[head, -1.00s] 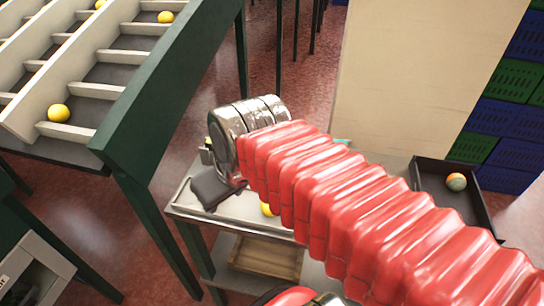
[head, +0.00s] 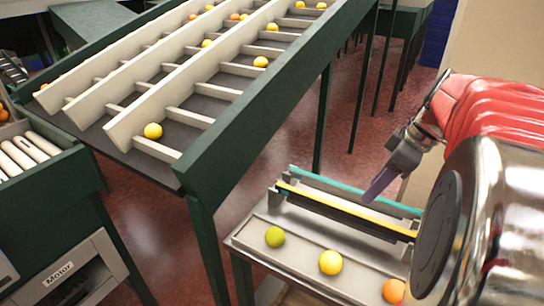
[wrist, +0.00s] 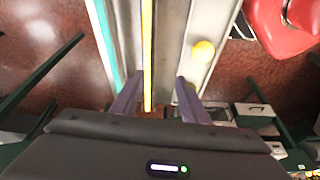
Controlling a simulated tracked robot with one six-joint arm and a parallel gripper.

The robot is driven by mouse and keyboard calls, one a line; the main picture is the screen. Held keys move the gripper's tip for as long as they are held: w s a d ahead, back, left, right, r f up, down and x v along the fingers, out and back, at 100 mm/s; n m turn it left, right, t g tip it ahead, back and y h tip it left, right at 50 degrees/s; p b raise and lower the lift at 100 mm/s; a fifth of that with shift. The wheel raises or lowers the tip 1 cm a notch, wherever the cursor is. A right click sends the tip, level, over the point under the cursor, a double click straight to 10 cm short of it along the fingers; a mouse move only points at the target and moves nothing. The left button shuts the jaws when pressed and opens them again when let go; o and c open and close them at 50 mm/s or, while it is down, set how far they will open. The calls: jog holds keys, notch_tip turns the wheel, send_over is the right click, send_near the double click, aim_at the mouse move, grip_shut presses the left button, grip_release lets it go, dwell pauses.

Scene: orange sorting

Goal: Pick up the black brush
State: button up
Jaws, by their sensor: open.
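My gripper (head: 382,182) hangs over the right part of a small grey table (head: 262,243), its purple fingers apart and empty. In the wrist view the two fingertips (wrist: 160,80) frame a long strip. This long bar (head: 345,212) has a yellow top and a dark side, and its yellow edge also shows in the wrist view (wrist: 147,50). A similar teal-edged bar (head: 350,188) lies parallel behind it. Nothing is clearly recognizable as a black brush; I cannot tell whether the dark-sided bar is it. The gripper appears above the bars, and contact is not visible.
A green-framed sorting rack (head: 270,105) stands close behind on the left. My red-sleeved arm blocks the right side.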

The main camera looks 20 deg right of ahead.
jog(key=shift+n+y, duration=0.3)
jog(key=shift+n, duration=0.2)
jog(key=d, duration=0.2)
jog(key=s+d, duration=0.1)
jog(key=d, duration=0.1)
jog(key=shift+d, duration=0.15)
jog(key=shift+f, duration=0.1)
send_over(357, 213)
jog(key=s+d, duration=0.1)
jog(key=s, duration=0.2)
jog(key=shift+w+d+f, duration=0.1)
jog(key=shift+d+f, duration=0.05)
jog(key=shift+f, duration=3.8)
jog(key=shift+w+x, duration=0.2)
jog(key=shift+x, duration=1.1)
jog(key=shift+w+x, duration=0.2)
jog(key=shift+x, duration=1.15)
jog(key=shift+r, duration=0.15)
jog(key=shift+d, duration=0.1)
